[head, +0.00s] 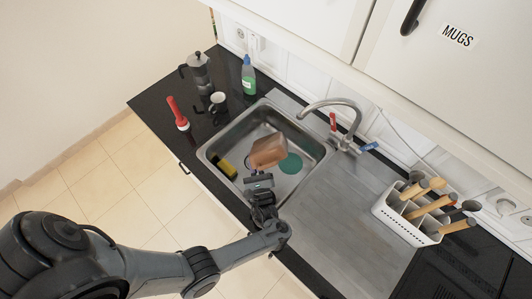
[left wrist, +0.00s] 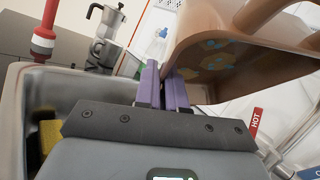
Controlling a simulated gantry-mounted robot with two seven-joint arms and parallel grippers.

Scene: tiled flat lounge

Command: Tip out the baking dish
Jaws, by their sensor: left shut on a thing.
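The brown baking dish (head: 268,151) is tilted in the air over the sink (head: 212,153). My left gripper (head: 259,180) is shut on the dish's edge, at the side nearer to me. In the left wrist view the dish (left wrist: 243,80) fills the upper right, and the purple fingers (left wrist: 165,85) pinch its wall. Blue and yellowish patches show on the dish's surface there; I cannot tell whether they are contents or a pattern. My right gripper is not in view.
The sink holds a yellow sponge (head: 227,167) and a flat teal round thing (head: 290,163). The tap (head: 338,103) stands behind it. A red-handled plunger (head: 178,114), moka pot (head: 198,71), mug (head: 218,102) and green bottle (head: 248,75) stand left. A utensil rack (head: 408,222) stands right.

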